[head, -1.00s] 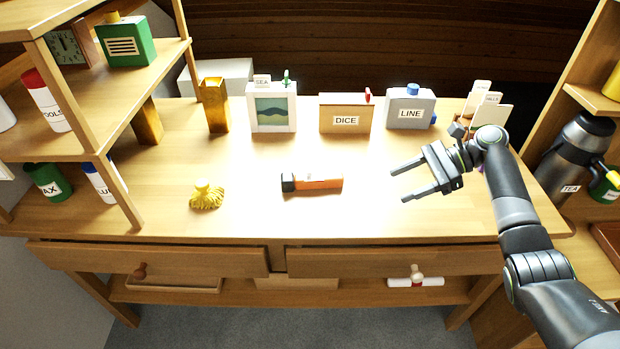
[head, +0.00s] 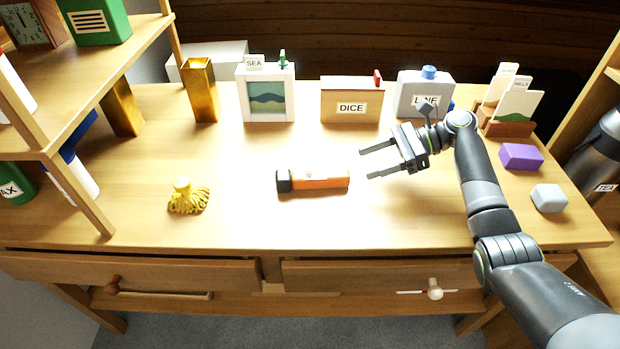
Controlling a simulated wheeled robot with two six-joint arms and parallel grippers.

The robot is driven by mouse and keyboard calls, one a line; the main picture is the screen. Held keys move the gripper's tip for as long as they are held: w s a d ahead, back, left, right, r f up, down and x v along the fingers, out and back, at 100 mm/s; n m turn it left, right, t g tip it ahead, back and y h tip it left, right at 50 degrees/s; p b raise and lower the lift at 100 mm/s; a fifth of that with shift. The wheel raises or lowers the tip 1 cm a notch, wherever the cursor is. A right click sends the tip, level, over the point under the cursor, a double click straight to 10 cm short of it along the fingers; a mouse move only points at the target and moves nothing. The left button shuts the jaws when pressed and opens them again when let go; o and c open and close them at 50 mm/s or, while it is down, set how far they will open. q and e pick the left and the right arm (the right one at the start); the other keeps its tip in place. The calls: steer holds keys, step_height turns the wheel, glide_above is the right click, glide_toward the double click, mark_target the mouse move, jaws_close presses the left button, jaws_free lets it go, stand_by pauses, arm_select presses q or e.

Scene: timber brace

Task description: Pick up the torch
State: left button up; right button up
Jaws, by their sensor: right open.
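The torch (head: 318,180) lies on its side near the middle of the desk top. It has an orange body and a black head that points left. My right gripper (head: 364,163) is open and empty, a short way right of the torch's tail end. Its two fingers point left, toward the torch, and do not touch it. My left gripper is not in view.
Behind the torch stand the DICE box (head: 351,102), the SEA box (head: 265,95) and the grey LINE case (head: 423,97). A yellow tassel-like brush (head: 187,197) lies to the left. A purple block (head: 521,157) and a grey block (head: 548,198) sit right of my arm. The front of the desk is clear.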

mark_target(349, 172)
steer(key=x, duration=0.3)
steer(key=shift+s+a+f, duration=0.1)
steer(key=shift+a, duration=0.15)
steer(key=shift+s+f+x, duration=0.1)
steer(key=shift+s+x, duration=0.05)
steer(key=shift+x, duration=1.2)
steer(key=shift+s+f+x, duration=0.15)
steer(key=shift+x, duration=1.25)
steer(key=shift+d, duration=0.2)
steer(key=c, duration=1.2)
step_height(349, 172, up, 9)
steer(key=shift+r+p, duration=0.1)
steer(key=shift+p, duration=0.55)
steer(key=shift+c, duration=0.2)
steer(key=shift+r, duration=0.45)
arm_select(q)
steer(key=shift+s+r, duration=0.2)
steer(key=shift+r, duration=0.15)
